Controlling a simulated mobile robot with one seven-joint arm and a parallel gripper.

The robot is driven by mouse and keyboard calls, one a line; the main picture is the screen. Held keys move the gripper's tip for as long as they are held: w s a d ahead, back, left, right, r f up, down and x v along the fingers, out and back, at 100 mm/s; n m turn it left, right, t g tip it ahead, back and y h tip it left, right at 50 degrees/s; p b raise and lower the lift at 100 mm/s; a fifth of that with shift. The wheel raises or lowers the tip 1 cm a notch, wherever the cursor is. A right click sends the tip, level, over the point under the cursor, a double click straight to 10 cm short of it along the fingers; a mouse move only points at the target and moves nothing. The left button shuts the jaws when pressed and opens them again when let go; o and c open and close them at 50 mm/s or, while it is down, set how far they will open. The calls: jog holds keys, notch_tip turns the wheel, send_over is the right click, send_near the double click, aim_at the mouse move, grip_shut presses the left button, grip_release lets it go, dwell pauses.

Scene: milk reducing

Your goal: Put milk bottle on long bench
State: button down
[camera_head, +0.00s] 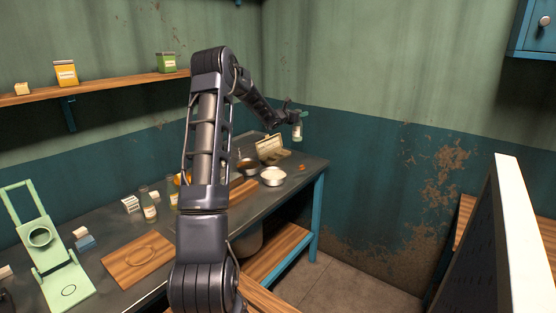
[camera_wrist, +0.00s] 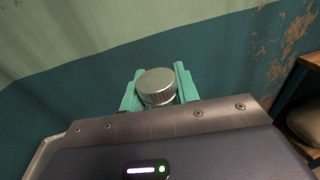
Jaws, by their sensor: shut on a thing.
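My gripper (camera_head: 299,117) is at the end of my outstretched arm, in the air above the far right end of the long bench (camera_head: 300,166). It is shut on a milk bottle (camera_head: 297,132), which hangs roughly upright, clear of the bench top. In the wrist view the bottle's round metal cap (camera_wrist: 157,86) shows between the two green fingers of my gripper (camera_wrist: 158,92). The rest of the bottle is hidden there.
The bench carries a bowl of white stuff (camera_head: 272,176), an open pale box (camera_head: 271,149), glass bottles (camera_head: 148,205), a wooden board (camera_head: 137,260) and a green stand (camera_head: 47,250). A wall shelf (camera_head: 95,86) holds small boxes. A white-edged panel (camera_head: 510,240) stands at right.

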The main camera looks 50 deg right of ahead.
notch_tip(320, 180, down, 20)
dwell(0.7)
jog(key=c, duration=1)
grip_release()
jog(key=shift+s, duration=0.1)
jog(key=shift+c, duration=0.2)
jog(key=w+a, duration=0.2)
jog(key=a, duration=0.9)
jog(key=shift+a+r, duration=0.4)
